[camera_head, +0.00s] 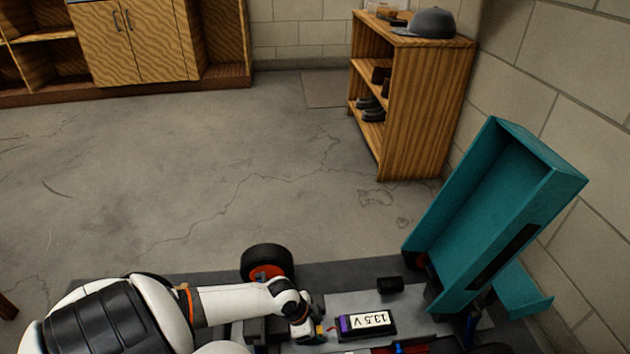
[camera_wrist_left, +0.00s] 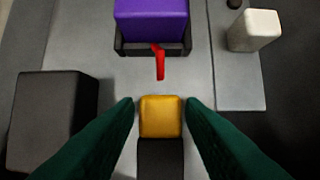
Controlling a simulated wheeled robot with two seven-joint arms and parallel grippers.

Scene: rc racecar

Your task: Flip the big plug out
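The yellow plug (camera_wrist_left: 160,116) sits on the end of a black block (camera_wrist_left: 160,158) in the left wrist view. I take it to be the big plug. A small bit of yellow (camera_head: 319,328) shows beside my gripper in the head view. The fingers of my left gripper (camera_wrist_left: 162,112) are on either side of the yellow plug, with narrow gaps, so it looks open around it. In the head view my left gripper (camera_head: 305,328) points down at the car's chassis. My right gripper is not in view.
The battery (camera_head: 366,325), labelled 13.5 V, lies beside the gripper; its purple end (camera_wrist_left: 151,20) and a red lead (camera_wrist_left: 159,62) lie ahead. A black box (camera_wrist_left: 48,122) and a white block (camera_wrist_left: 255,30) flank the plug. The raised teal car body (camera_head: 480,210) stands to the right.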

